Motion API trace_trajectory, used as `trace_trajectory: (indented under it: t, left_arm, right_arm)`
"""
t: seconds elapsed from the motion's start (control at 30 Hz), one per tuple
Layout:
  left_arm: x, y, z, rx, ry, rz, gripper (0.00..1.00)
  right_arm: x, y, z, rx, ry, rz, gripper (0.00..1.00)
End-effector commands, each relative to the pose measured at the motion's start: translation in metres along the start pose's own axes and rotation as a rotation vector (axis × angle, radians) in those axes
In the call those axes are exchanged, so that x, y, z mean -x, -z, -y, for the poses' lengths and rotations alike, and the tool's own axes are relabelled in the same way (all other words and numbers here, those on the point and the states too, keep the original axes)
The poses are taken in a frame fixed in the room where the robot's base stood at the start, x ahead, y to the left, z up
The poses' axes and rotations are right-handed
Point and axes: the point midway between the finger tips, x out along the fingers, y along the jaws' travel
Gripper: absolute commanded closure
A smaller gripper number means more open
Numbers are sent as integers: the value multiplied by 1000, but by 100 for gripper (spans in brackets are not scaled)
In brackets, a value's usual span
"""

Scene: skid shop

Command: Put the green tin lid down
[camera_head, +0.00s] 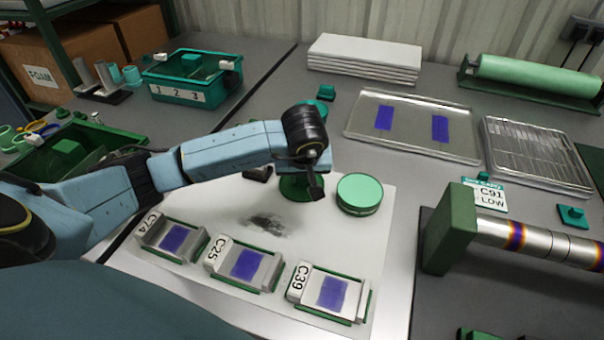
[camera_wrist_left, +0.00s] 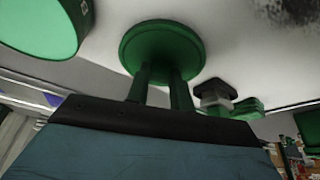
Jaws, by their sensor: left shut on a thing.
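My left gripper (camera_head: 312,190) reaches in over the white sheet and is shut on the green tin lid (camera_head: 292,188), a dark green disc partly hidden behind the gripper. In the left wrist view the lid (camera_wrist_left: 160,42) shows as a round disc just beyond the gripper (camera_wrist_left: 163,85). I cannot tell whether it touches the sheet. A round green tin (camera_head: 360,192) with a lighter top stands just right of the lid; its side also shows in the left wrist view (camera_wrist_left: 42,25). My right gripper is not in view.
The white sheet (camera_head: 350,245) has a dark smudge (camera_head: 264,222). Three labelled holders, C74 (camera_head: 172,239), C25 (camera_head: 243,265) and C39 (camera_head: 330,293), line its near side. A metal tray (camera_head: 412,120) lies behind; a metal tube on a green stand (camera_head: 450,228) is right.

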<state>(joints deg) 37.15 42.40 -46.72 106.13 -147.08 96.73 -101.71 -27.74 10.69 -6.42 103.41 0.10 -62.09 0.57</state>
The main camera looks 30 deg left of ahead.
Motion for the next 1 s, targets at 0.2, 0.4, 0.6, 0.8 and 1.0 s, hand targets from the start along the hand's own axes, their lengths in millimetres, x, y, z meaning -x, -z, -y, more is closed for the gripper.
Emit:
trace_trajectory:
  t: [0.2, 0.4, 0.6, 0.8, 1.0]
  left_arm:
    - [0, 0, 0, 0, 0, 0, 56]
    - [0, 0, 0, 0, 0, 0, 56]
    - [8, 2, 0, 0, -2, -2, 56]
    - [50, 3, -1, -1, -4, -4, 56]
    - [90, 3, 0, 0, -2, -3, 56]
  right_arm:
    - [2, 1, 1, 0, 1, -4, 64]
    - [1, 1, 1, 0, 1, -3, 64]
    - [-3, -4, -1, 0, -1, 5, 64]
    - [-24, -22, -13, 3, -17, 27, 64]
    - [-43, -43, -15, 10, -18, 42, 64]
